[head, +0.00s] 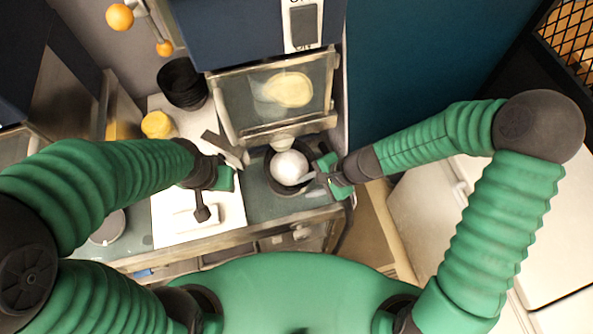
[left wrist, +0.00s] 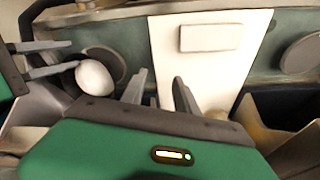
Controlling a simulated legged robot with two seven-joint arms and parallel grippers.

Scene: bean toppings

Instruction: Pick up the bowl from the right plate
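The white bowl (head: 288,167) is at the dark round plate (head: 271,184) on the right part of the counter. It also shows in the left wrist view (left wrist: 95,78) in front of the dark plate (left wrist: 117,62). My right gripper (head: 310,177) is at the bowl's right side, its fingertips close to the rim. Its fingers (left wrist: 74,54) look apart in the left wrist view, the lower one reaching the bowl's edge; contact is unclear. My left gripper (left wrist: 160,82) is open and empty, left of the bowl over the counter.
A white board (head: 170,222) lies on the counter (head: 257,208) left of the bowl. Dark stacked bowls (head: 181,83) and a yellow item (head: 157,124) stand behind it. A dispenser with a clear front (head: 237,95) rises behind the bowl. Another round plate (head: 108,228) is at the left.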

